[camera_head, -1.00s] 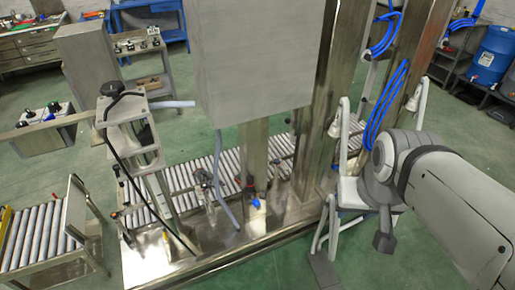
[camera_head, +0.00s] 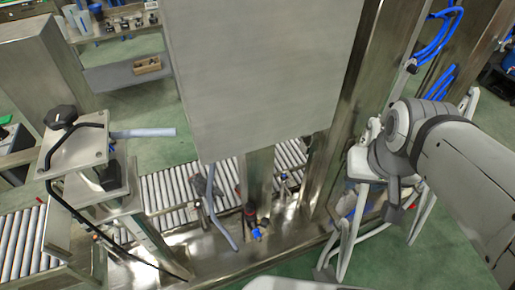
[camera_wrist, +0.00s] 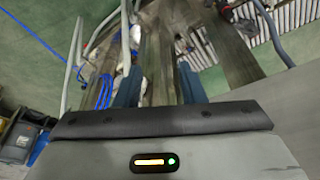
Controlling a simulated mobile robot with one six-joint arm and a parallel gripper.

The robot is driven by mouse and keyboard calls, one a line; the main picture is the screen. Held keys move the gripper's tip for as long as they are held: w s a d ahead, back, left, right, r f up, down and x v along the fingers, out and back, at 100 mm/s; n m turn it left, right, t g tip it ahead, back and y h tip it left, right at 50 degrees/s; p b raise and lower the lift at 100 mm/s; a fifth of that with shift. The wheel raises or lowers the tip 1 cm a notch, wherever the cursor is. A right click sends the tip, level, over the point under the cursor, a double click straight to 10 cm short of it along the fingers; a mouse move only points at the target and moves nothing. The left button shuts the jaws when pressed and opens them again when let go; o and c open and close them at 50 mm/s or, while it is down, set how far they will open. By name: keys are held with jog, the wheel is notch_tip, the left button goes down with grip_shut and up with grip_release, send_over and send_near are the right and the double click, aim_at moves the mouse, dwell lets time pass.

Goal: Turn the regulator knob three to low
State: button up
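No knob can be picked out as regulator knob three, and no numbers or low marks can be read. A large black knob (camera_head: 60,117) stands on a metal bracket at the left of the head view. Small valve-like fittings (camera_head: 252,215), dark with some red and blue, sit low on the machine base below the grey cabinet; their details are too small to tell. In the wrist view my gripper (camera_wrist: 160,88) has its two blue-grey fingers apart with nothing held between them.
The grey cabinet (camera_head: 258,75) hangs in the middle. A roller conveyor (camera_head: 165,190) runs behind the metal column (camera_head: 345,120). Blue hoses (camera_head: 440,35) hang at upper right. A white tubular frame (camera_head: 430,215) stands near my arm. Green floor (camera_head: 130,100) is open at the left rear.

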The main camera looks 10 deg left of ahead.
jog(key=shift+w+r, duration=0.1)
jog(key=shift+w, duration=0.15)
jog(key=shift+o, duration=0.3)
jog(key=shift+s, duration=0.25)
jog(key=shift+o, duration=0.7)
jog(key=shift+w, duration=0.1)
jog(key=shift+o, duration=0.7)
jog(key=w+a+b+x, duration=0.1)
jog(key=b+x, duration=0.5)
jog(key=shift+a, duration=0.15)
jog(key=n+t+y+b, duration=0.15)
jog(key=n+b, duration=0.25)
jog(key=b, duration=2.5)
send_near(250, 206)
jog(key=f, duration=0.2)
jog(key=shift+g, duration=0.25)
jog(key=b+x, duration=0.1)
jog(key=x, duration=0.3)
jog(key=w+b+x, duration=0.1)
jog(key=x, duration=0.2)
jog(key=shift+w+a+f, duration=0.1)
jog(key=shift+a+f, duration=0.05)
